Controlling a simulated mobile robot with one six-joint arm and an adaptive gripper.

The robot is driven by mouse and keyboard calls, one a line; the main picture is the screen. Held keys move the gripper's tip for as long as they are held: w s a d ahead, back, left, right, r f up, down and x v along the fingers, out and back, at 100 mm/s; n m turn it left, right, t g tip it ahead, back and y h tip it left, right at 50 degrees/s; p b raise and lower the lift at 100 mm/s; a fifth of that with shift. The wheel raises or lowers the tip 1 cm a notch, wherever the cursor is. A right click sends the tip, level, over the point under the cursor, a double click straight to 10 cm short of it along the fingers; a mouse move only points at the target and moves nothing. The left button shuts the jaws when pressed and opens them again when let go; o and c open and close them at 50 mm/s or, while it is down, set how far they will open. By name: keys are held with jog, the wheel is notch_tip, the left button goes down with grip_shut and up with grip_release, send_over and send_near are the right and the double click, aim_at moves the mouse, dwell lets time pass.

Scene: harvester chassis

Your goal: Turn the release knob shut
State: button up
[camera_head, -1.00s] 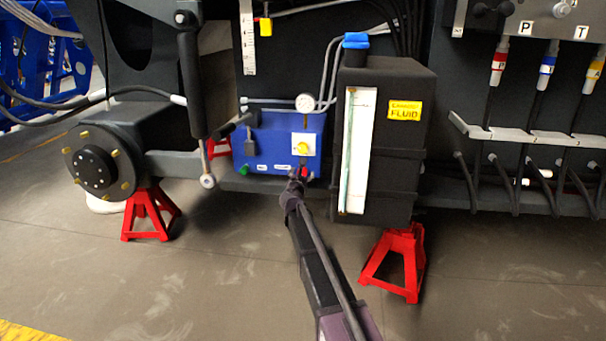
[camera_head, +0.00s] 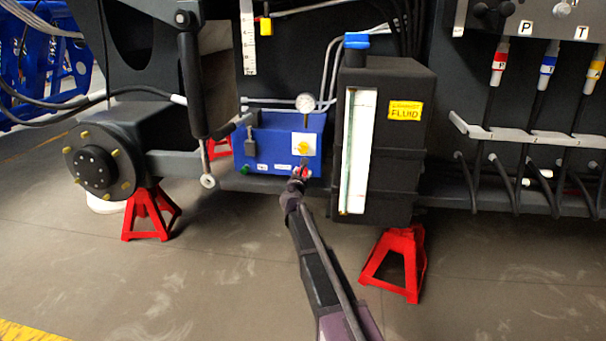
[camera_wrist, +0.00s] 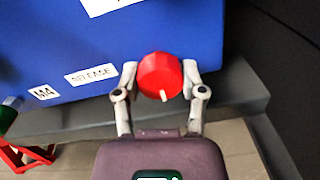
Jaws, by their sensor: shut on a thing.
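The red release knob (camera_wrist: 160,76) sits at the lower right of the blue box (camera_wrist: 60,45) in the wrist view, with a white pointer mark toward its lower side. A white RELEASE label (camera_wrist: 91,75) is to its left. My gripper (camera_wrist: 158,82) has a finger on each side of the knob and is shut on it. In the head view my gripper (camera_head: 299,176) reaches the lower right of the blue box (camera_head: 268,150) and mostly hides the knob.
A yellow knob (camera_head: 303,147) on a white plate and a gauge (camera_head: 305,103) are above. The black fluid tank (camera_head: 400,150) stands close on the right. A green knob (camera_head: 245,169) is at the box's lower left. Red stands (camera_head: 397,262) are on the floor.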

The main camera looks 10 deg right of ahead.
jog(key=m, duration=0.4)
jog(key=shift+w+d, duration=0.1)
jog(key=shift+w, duration=0.05)
jog(key=m, duration=0.4)
jog(key=shift+m, duration=0.3)
jog(key=m, duration=0.8)
jog(key=shift+m+y, duration=0.4)
jog(key=m, duration=0.8)
jog(key=shift+m, duration=0.4)
jog(key=m, duration=0.4)
jog(key=shift+m, duration=2.2)
